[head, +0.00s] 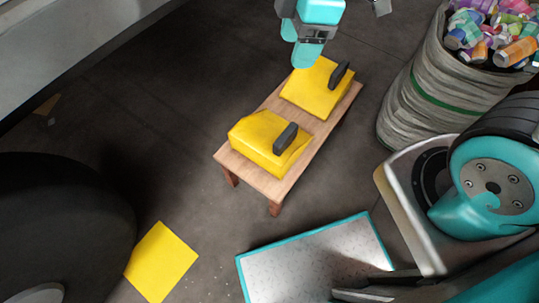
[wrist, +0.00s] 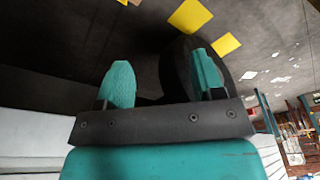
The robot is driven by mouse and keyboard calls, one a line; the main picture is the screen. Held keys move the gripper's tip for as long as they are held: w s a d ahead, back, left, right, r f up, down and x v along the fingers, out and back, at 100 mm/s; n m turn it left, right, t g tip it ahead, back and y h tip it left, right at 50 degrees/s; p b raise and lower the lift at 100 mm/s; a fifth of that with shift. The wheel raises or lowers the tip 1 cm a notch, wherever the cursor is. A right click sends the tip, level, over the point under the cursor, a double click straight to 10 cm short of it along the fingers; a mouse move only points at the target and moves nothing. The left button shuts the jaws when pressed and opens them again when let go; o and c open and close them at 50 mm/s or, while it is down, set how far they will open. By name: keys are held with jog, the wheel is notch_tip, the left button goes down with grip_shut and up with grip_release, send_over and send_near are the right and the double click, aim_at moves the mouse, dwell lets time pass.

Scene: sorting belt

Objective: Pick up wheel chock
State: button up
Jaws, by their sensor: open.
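Two yellow wheel chocks with dark upright handles sit on a small wooden table in the head view. The near chock (head: 262,138) is at the table's front left, and the far chock (head: 309,88) is at its back right. My teal gripper (head: 297,45) is at the top of the head view, just past the far chock in the picture, its lower fingertip overlapping the chock's back edge. In the wrist view my gripper (wrist: 162,80) is open, with nothing between the fingers. No chock is recognisable in that view.
A bin of cans (head: 430,95) stands right of the wooden table (head: 265,182). A large black tyre (head: 60,225) is at lower left, and it shows in the wrist view (wrist: 176,75). A yellow floor square (head: 160,262) lies beside it. Dark floor left of the table is clear.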

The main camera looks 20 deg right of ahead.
aim_at(286, 133)
jog(key=w+d+f+n+b, duration=0.1)
jog(key=f+b, duration=0.4)
jog(key=f, duration=0.6)
jog(key=w+d+f+n+h+b, duration=0.1)
jog(key=w+f+n+b, duration=0.2)
jog(key=f, duration=0.9)
jog(key=w+d+f+n+h+b, duration=0.1)
jog(key=f+n+b, duration=0.3)
jog(key=f+b, duration=0.4)
jog(key=shift+w+f+b, duration=0.1)
jog(key=shift+w+f, duration=0.15)
jog(key=shift+f, duration=0.45)
jog(key=shift+w+f+b, duration=0.15)
jog(key=shift+w+f, duration=0.15)
jog(key=shift+f, duration=0.35)
jog(key=shift+w+f+b, duration=0.1)
jog(key=shift+w+f, duration=0.15)
jog(key=shift+f, duration=0.45)
jog(key=shift+a+f+b, duration=0.15)
jog(key=shift+f+b, duration=1.6)
jog(key=shift+f, duration=1.35)
jog(key=shift+f, duration=0.25)
jog(key=c, duration=0.9)
jog(key=shift+c, duration=1)
jog(key=shift+r, duration=0.2)
